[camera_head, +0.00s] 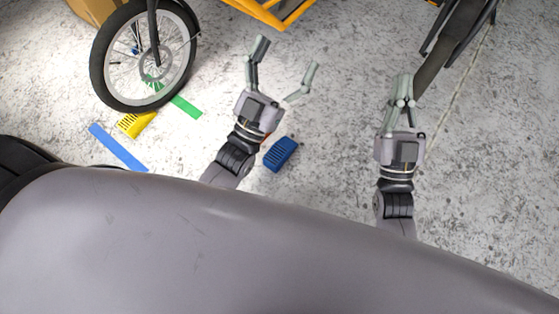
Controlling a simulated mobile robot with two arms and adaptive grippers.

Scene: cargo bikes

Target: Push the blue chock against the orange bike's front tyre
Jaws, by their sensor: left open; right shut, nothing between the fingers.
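The blue chock (281,154) lies on the floor just right of and below my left gripper's wrist, apart from any tyre. The front tyre (102,83) stands at the upper left, with an orange frame (270,14) to its right at the top edge. A yellow chock (137,124) lies by the foot of this tyre. My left gripper (289,66) is open and empty, with its fingers spread beyond the blue chock.
A green strip (184,106) and a blue strip (118,147) lie on the floor near the front tyre. A cardboard box (92,10) is at the top left. The floor between my grippers is clear.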

